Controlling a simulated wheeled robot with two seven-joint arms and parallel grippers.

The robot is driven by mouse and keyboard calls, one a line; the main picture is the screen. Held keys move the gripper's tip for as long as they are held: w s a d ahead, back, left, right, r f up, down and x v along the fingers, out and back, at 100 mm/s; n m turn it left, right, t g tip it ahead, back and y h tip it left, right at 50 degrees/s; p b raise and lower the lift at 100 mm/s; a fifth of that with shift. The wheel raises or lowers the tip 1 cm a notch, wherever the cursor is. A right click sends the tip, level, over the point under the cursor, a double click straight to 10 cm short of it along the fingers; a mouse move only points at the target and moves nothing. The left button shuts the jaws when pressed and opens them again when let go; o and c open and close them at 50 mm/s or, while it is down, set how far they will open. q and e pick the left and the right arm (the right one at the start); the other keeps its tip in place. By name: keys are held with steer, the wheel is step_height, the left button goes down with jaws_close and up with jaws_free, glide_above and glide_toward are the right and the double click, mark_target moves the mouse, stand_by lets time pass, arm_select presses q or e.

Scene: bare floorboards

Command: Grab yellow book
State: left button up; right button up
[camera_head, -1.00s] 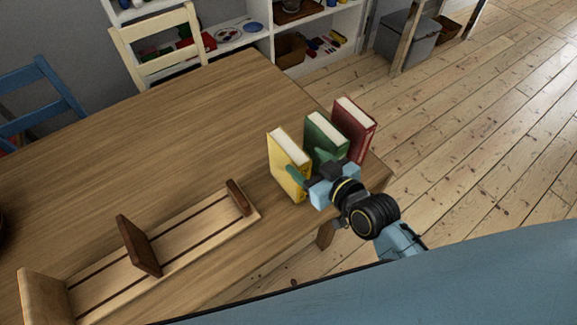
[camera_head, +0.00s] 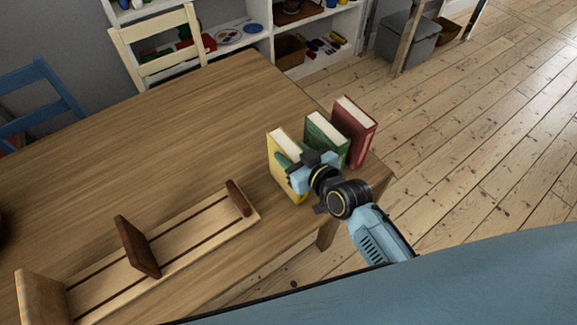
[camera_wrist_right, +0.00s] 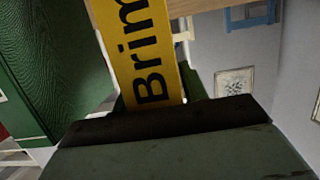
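The yellow book (camera_head: 284,177) stands upright near the table's corner, at the left end of a row of three books. My right gripper (camera_head: 296,166) is at its near side, with one finger over its left cover. The right wrist view shows the yellow spine with black lettering (camera_wrist_right: 147,60), running down between the greenish fingers (camera_wrist_right: 157,101). The fingers lie at both sides of the book. Whether they press on it cannot be told. The far finger is mostly hidden in the head view. My left gripper is not in view.
A green book (camera_head: 326,135) and a red book (camera_head: 356,130) stand close to the right of the yellow one. A wooden book rack (camera_head: 190,235) with brown dividers lies at the left. The wooden table (camera_head: 150,150) is clear behind it.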

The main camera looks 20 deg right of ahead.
jaws_close()
steer(key=shift+r, duration=0.15)
